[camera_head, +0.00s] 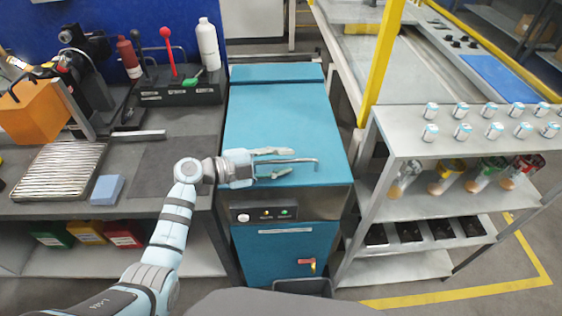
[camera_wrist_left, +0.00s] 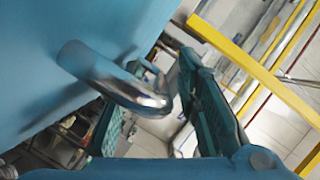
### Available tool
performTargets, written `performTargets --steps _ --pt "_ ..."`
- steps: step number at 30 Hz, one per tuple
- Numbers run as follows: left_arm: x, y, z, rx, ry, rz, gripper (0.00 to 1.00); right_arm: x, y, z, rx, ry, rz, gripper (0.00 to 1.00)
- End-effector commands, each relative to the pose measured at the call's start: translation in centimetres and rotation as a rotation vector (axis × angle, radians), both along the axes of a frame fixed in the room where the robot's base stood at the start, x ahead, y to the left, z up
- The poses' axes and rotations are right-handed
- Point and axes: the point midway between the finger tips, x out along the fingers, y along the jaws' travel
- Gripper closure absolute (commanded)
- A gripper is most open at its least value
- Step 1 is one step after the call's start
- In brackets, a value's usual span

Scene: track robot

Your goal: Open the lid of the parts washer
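The parts washer (camera_head: 285,243) is a teal cabinet in the middle of the head view. Its flat teal lid (camera_head: 280,108) is down. A chrome bar handle (camera_head: 305,161) sits near the lid's front edge. My left gripper (camera_head: 282,162) reaches in from the left over the lid's front, its fingers apart around the handle's left part. In the left wrist view the bent chrome handle (camera_wrist_left: 120,82) lies between the spread fingers (camera_wrist_left: 160,115), close to the teal surface; whether a finger touches it I cannot tell. My right gripper is not in view.
A workbench (camera_head: 140,152) with a wire rack, blue block and tool holder (camera_head: 180,90) stands at the left. A metal shelf (camera_head: 400,145) with small cans and jars stands close at the right, beside a yellow post (camera_head: 383,55). A dark bin (camera_head: 303,287) is below the washer's front.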

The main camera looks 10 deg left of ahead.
Motion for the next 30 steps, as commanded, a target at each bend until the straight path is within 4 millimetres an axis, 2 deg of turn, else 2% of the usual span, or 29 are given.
performTargets --steps 7,12,13,24,26,30 --pt "0.1 -0.1 0.0 -0.001 -0.001 0.001 0.72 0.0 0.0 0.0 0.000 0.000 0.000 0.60" --pt "0.0 -0.1 0.0 -0.001 -0.001 0.001 0.99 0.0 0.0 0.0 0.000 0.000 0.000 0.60" --pt "0.0 -0.1 0.0 -0.001 -0.001 0.001 1.00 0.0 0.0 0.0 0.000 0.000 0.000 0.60" --pt "0.1 0.0 0.3 -0.001 0.003 0.000 1.00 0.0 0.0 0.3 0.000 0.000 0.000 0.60" --pt "0.1 0.0 0.7 -0.002 0.009 0.000 1.00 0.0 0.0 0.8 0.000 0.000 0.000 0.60" --pt "0.4 0.0 2.7 -0.009 0.042 0.000 1.00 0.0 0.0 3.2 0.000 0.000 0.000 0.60"
